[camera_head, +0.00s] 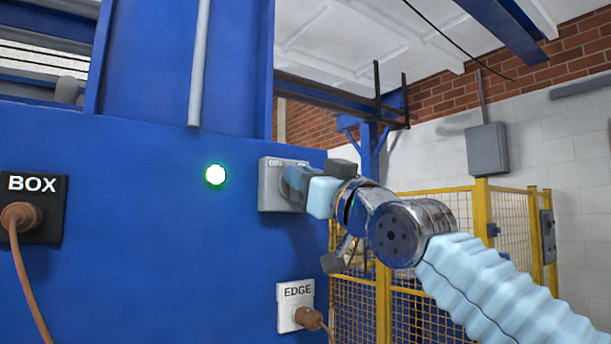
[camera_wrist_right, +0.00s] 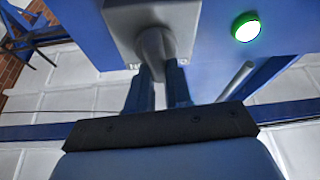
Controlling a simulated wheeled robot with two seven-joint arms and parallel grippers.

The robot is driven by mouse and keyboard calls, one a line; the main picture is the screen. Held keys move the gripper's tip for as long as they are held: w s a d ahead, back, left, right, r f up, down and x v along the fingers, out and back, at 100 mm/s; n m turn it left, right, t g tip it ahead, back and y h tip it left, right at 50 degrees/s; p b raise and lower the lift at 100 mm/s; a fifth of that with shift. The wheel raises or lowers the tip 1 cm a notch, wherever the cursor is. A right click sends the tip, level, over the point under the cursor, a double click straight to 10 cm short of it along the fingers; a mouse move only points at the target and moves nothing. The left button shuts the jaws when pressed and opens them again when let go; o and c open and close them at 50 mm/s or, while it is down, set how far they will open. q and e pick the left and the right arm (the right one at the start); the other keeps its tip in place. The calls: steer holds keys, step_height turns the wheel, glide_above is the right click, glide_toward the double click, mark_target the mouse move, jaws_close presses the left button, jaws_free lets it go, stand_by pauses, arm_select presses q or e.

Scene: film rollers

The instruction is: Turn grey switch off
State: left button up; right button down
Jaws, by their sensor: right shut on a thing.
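The grey switch (camera_head: 270,185) is a box on the blue machine panel, with its knob mostly hidden behind my right gripper in the head view. In the right wrist view the grey switch box (camera_wrist_right: 119,20) is at the top, and its grey knob (camera_wrist_right: 153,48) sticks out toward the fingers. My right gripper (camera_head: 297,183) is at the switch's front, shut on the knob; its two dark blue fingers (camera_wrist_right: 158,85) stand on either side of the knob in the wrist view. My left gripper is not in view.
A lit green lamp (camera_head: 215,175) is left of the switch. A black BOX socket (camera_head: 45,225) and a white EDGE socket (camera_head: 296,300) hold brown plugs with cables. A yellow mesh fence (camera_head: 480,215) stands behind my right arm, at the right.

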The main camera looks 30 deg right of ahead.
steer(key=shift+a+f+n+g+y+p, duration=0.1)
steer(key=shift+n+g+y+p, duration=0.55)
steer(key=shift+n, duration=1.15)
steer(key=shift+a+r+n+g+y+p, duration=0.15)
steer(key=shift+n+y+p, duration=0.2)
steer(key=shift+n+y, duration=1.05)
steer(key=shift+a+f+n+g+y+p, duration=0.15)
steer(key=shift+n+g+y+p, duration=0.3)
steer(key=shift+n, duration=1.75)
steer(key=shift+d+f, duration=0.1)
steer(key=c, duration=1)
jaws_free()
steer(key=shift+c, duration=0.2)
steer(key=b+v, duration=0.3)
steer(key=v, duration=1.1)
